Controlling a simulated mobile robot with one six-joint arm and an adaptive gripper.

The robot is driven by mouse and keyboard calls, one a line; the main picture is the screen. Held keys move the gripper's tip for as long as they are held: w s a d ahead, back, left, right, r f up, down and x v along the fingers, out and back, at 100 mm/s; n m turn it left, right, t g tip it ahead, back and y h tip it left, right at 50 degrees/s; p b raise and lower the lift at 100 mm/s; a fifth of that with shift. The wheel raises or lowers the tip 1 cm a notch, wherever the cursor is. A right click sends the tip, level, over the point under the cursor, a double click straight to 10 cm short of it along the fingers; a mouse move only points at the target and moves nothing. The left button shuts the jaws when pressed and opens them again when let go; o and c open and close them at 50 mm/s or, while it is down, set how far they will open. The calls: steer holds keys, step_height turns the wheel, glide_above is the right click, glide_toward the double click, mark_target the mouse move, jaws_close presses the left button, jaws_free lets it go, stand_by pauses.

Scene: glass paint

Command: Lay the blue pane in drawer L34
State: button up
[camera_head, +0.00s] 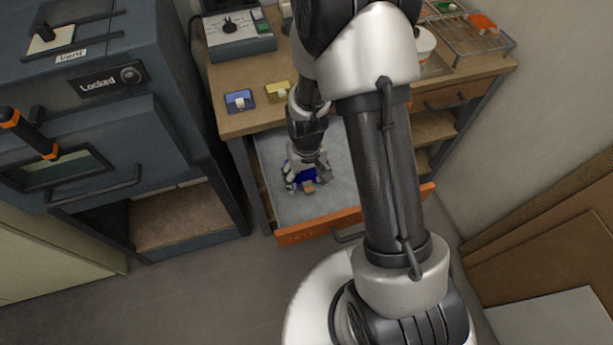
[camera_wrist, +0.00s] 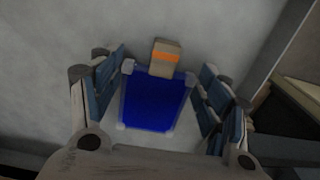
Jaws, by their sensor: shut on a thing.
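The blue pane (camera_wrist: 155,100) is a deep blue rectangle with pale corner pieces. It lies between the fingers of my gripper (camera_wrist: 162,72), which is shut on it. In the head view my gripper (camera_head: 306,177) is down inside an open drawer, low over its grey floor, with some blue (camera_head: 291,173) showing around the fingers. I cannot tell if the pane touches the floor. A small wooden block with an orange band (camera_wrist: 165,58) is at the pane's far edge. The drawer (camera_head: 330,224) has an orange front; its label is too small to read surely.
On the bench (camera_head: 228,122) above the drawer are a small blue holder (camera_head: 240,100), a yellow holder (camera_head: 278,91) and a control box (camera_head: 238,38). A wire rack (camera_head: 470,40) stands at the right. A kiln-like cabinet marked Locked (camera_head: 100,85) stands left.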

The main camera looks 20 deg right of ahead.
steer(key=o, duration=1.1)
steer(key=shift+o, duration=0.2)
steer(key=shift+r, duration=0.1)
steer(key=shift+r+p, duration=2.65)
steer(key=shift+r, duration=0.8)
